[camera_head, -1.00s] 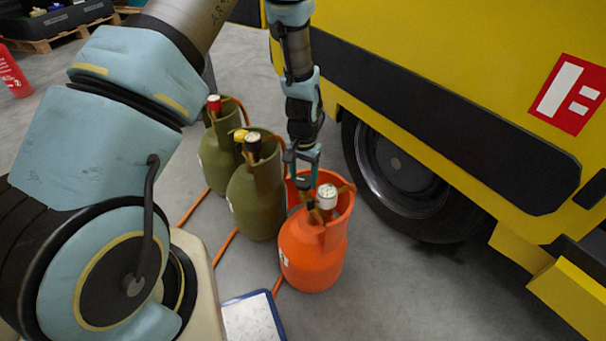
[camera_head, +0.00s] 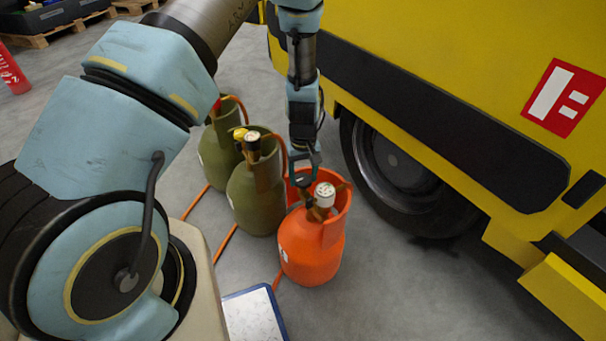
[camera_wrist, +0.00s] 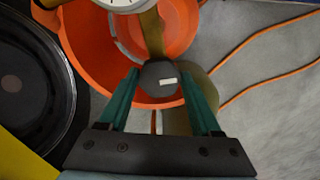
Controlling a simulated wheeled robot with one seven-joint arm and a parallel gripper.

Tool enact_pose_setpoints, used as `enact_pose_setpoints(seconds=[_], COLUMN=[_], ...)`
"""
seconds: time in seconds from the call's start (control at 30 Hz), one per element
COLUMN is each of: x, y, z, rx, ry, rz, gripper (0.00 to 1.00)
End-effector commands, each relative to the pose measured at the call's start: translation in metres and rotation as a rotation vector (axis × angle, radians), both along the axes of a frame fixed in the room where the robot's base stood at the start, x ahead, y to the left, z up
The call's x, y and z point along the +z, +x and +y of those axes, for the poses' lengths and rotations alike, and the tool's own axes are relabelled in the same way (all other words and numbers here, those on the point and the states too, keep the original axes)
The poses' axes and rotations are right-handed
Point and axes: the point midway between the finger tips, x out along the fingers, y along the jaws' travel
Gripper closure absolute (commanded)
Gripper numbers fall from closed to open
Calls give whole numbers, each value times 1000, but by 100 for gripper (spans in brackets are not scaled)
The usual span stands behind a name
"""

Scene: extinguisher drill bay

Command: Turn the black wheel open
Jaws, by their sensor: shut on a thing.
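The black wheel (camera_wrist: 160,78) is a dark knob with a small white mark, seen end-on in the wrist view. It sits on the brass valve of the orange cylinder (camera_head: 311,253), inside its collar. My gripper (camera_wrist: 160,86) has its two green fingers closed on opposite sides of the wheel. In the head view my gripper (camera_head: 303,178) reaches down into the back left of the orange collar, and the wheel is mostly hidden there. A white-faced gauge (camera_head: 325,190) stands on the same valve, cut off at the top of the wrist view.
Two olive-green cylinders (camera_head: 256,205) stand to the left, close to my forearm. A yellow vehicle (camera_head: 450,70) with a black tyre (camera_head: 400,175) is close on the right. Orange hoses (camera_head: 225,243) run over the floor. A blue-edged board (camera_head: 255,315) lies in front.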

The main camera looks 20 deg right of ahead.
Motion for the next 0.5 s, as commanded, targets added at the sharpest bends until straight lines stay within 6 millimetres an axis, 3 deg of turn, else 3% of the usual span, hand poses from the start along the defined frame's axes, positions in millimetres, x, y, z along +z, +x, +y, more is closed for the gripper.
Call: enact_pose_setpoints(seconds=[0.5], x=[0], y=[0], z=[1], rx=[59], ry=[1], rz=[1], gripper=[90])
